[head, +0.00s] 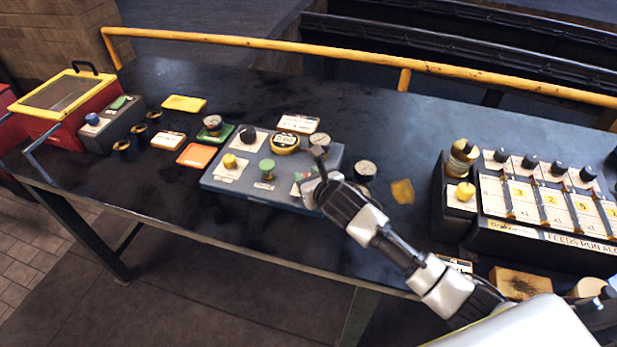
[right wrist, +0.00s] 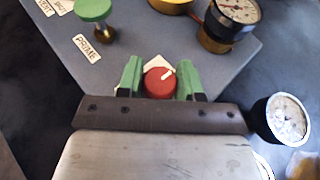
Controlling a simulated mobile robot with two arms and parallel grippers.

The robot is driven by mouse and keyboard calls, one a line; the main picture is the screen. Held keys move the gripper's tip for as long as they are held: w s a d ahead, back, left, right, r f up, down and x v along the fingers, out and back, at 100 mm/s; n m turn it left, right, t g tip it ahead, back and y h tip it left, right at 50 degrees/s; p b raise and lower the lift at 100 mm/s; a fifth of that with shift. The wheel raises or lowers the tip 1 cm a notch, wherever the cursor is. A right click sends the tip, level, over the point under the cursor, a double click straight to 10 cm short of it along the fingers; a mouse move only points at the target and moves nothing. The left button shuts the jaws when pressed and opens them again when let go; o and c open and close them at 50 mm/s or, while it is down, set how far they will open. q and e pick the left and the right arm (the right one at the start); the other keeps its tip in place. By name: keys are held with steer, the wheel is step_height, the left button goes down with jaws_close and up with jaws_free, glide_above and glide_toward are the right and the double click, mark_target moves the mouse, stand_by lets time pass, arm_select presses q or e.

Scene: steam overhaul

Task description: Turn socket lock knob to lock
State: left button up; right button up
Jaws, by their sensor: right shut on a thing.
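A red knob (right wrist: 159,83) with a white pointer mark sits at the near right corner of the blue-grey panel (right wrist: 148,45). The mark points up and to the right in the right wrist view. My right gripper (right wrist: 160,80) is shut on this knob, one green finger pad on each side. In the head view my right gripper (head: 310,182) is over the same corner of the panel (head: 225,183) and largely hides the knob. The label behind the knob is mostly covered. My left gripper is not in view.
A black feed unit (head: 540,230) is at the right, a red box (head: 75,125) at the left.

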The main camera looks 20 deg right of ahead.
steer(key=shift+r+m+h+p, duration=0.15)
steer(key=shift+m+h+p, duration=0.65)
steer(key=shift+h+p, duration=0.15)
steer(key=m+h+p, duration=0.2)
steer(key=h, duration=0.1)
steer(key=shift+m, duration=0.3)
steer(key=m+g+h+p, duration=0.1)
steer(key=m+h, duration=0.1)
steer(key=h, duration=0.1)
steer(key=shift+a+m, duration=0.1)
steer(key=shift+m, duration=0.3)
steer(key=m+g+h, duration=0.1)
steer(key=m+h, duration=0.1)
steer(key=shift+m+g+h+p, duration=0.3)
steer(key=shift+h+p, duration=0.05)
steer(key=shift+p, duration=0.05)
steer(key=shift+m+g+h, duration=0.7)
steer(key=shift+m+h, duration=0.1)
steer(key=shift+m, duration=0.1)
steer(key=shift+f+m+g+h, duration=0.2)
steer(key=shift+m+g+h, duration=0.6)
steer(key=shift+m, duration=0.1)
steer(key=m+g+h+b, duration=0.2)
steer(key=m+g, duration=0.2)
steer(key=g, duration=0.1)
steer(key=shift+m+b, duration=0.3)
steer(key=shift+b, duration=0.1)
steer(key=shift+s, duration=0.1)
